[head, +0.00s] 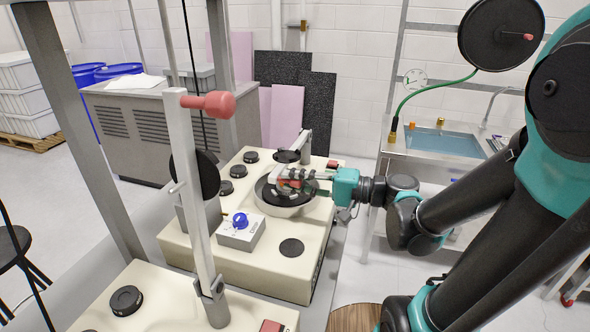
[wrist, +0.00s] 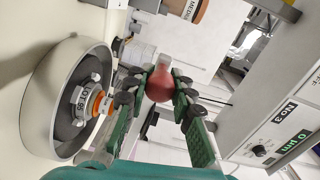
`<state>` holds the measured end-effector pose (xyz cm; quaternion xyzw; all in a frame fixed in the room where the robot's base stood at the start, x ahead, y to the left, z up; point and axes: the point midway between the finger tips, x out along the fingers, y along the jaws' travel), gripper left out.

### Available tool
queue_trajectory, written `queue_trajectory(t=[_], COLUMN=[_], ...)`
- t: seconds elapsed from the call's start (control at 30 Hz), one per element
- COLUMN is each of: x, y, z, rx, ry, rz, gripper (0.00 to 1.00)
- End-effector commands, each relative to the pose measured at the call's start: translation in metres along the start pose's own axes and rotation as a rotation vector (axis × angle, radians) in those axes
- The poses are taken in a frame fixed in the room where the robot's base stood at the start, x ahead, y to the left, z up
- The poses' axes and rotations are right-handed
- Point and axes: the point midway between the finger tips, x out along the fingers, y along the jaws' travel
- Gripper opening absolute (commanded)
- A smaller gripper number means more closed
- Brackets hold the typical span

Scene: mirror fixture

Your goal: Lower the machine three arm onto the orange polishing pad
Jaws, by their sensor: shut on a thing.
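My gripper (head: 300,177) is over the round grey bowl (head: 283,204) of the middle cream machine. In the wrist view its green-and-black fingers (wrist: 160,85) are closed around a red ball-shaped knob (wrist: 158,84). The machine arm behind the knob is mostly hidden, so its exact angle cannot be told. The grey bowl (wrist: 52,128) lies at the left of the wrist view. A labelled metal hub with an orange ring (wrist: 97,103) stands in it, apart from the knob. A flat orange pad cannot be made out clearly. A panel marked NO.3 (wrist: 272,135) is at the right.
The near machine's raised grey arm (head: 190,170) with a red knob (head: 212,104) stands upright in front. A blue-knobbed control box (head: 240,231) sits beside the bowl. A sink (head: 440,142) is at the right. Black and pink boards lean on the back wall.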

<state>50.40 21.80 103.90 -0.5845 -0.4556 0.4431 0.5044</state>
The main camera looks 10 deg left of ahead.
Motion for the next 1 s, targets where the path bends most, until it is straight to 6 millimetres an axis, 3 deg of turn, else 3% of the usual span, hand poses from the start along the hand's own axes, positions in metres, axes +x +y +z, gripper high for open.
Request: queue_trajectory(t=[0.3, 0.8, 0.83, 1.0], x=[0.001, 0.001, 0.001, 0.001], y=[0.015, 0.017, 0.017, 0.017], z=[0.002, 0.001, 0.001, 0.001], rx=[-0.051, -0.059, -0.059, -0.059], ry=[0.003, 0.005, 0.005, 0.005], rz=[0.000, 0.000, 0.000, 0.000], gripper=[0.00, 0.00, 0.24, 0.45])
